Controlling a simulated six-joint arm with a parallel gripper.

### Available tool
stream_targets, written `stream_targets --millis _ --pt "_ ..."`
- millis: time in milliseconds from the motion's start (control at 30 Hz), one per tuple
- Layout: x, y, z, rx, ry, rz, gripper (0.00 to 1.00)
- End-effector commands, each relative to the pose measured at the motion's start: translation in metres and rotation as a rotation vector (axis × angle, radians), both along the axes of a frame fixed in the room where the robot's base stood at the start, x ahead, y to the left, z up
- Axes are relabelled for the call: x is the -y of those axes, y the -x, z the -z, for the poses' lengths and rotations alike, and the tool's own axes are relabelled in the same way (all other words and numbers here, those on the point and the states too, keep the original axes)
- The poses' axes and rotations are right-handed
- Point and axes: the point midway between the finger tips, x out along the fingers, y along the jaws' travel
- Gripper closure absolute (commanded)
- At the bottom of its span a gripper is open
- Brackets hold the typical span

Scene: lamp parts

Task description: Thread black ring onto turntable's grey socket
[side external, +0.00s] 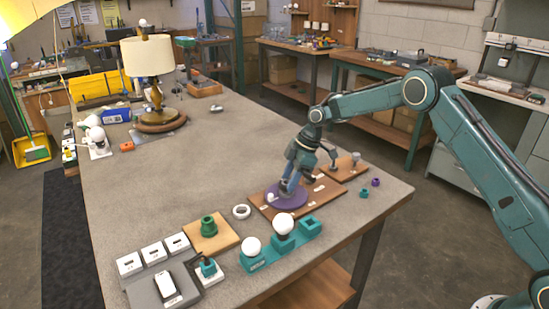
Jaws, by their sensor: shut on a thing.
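The purple round turntable (293,203) lies on a brown wooden board near the right end of the bench. My gripper (285,191) points down over the turntable, with its fingertips at or just above the disc. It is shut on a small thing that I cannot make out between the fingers. I cannot pick out the black ring. The grey socket is not clear either, as my fingers cover the middle of the disc. A small whitish piece (270,198) shows at the disc's left side.
A white ring (241,211) lies left of the board. In front stand a teal holder (257,263) with white bulbs and a wooden plate with a green part (208,227). Small green and purple pieces (375,182) lie right. The bench's middle is clear; a lamp (148,56) stands behind.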

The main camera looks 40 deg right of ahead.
Motion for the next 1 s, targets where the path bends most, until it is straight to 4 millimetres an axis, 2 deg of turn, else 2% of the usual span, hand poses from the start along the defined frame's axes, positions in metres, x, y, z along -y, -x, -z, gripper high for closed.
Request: stream_targets --millis 1000 --pt "0.0 0.0002 0.0064 -0.001 0.0 0.0 0.8"
